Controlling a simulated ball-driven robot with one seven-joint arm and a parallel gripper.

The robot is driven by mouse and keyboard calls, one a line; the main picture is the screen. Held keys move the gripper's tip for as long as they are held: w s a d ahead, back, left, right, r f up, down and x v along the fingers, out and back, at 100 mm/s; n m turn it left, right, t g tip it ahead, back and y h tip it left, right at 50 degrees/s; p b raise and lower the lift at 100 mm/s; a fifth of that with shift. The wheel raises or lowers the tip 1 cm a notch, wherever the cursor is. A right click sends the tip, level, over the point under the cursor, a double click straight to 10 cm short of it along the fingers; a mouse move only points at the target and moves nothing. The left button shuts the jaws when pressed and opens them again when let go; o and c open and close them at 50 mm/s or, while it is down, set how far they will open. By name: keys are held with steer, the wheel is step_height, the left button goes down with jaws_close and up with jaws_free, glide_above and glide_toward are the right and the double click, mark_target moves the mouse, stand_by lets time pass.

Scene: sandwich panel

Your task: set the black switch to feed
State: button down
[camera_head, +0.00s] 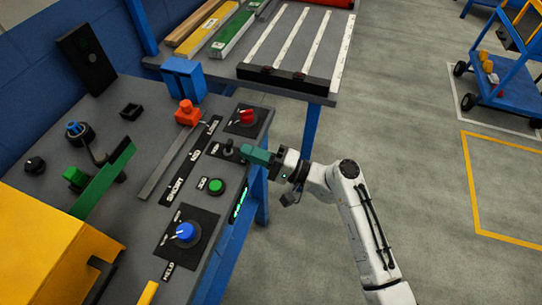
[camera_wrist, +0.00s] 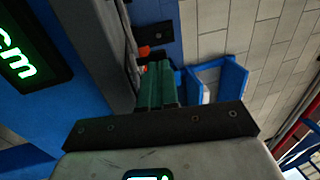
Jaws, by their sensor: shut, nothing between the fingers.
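The black switch (camera_head: 228,147) is a small upright lever on a dark plate near the right edge of the grey panel (camera_head: 140,215). White lettering beside it is too small to read, so I cannot tell its setting. My gripper (camera_head: 247,153) has teal fingers and is shut and empty. Its tips are just right of the switch, by the panel's edge; I cannot tell whether they touch it. In the wrist view my shut fingers (camera_wrist: 158,84) point at the panel side, and I cannot make out the switch there.
A red knob (camera_head: 246,117) sits above the switch, a green button (camera_head: 216,186) and a blue knob (camera_head: 184,232) below. A green-lit display (camera_head: 240,201) is on the front edge.

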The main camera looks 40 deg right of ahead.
mark_target(231, 145)
steer(key=shift+x, duration=1.15)
steer(key=shift+r+p, duration=0.1)
steer(key=shift+p, duration=0.2)
steer(key=r+g+p, duration=0.1)
steer(key=p, duration=0.2)
steer(key=shift+w+a+h, duration=0.1)
steer(key=shift+h, duration=0.3)
steer(key=g+p, duration=0.1)
steer(key=p, duration=0.2)
steer(key=h+p, duration=0.1)
steer(key=p, duration=0.1)
steer(key=shift+w+a+r+g+p, duration=0.2)
steer(key=shift+w+r+g+p, duration=0.1)
steer(key=shift+g+p, duration=0.1)
steer(key=shift+f+b, duration=0.3)
steer(key=shift+f, duration=0.05)
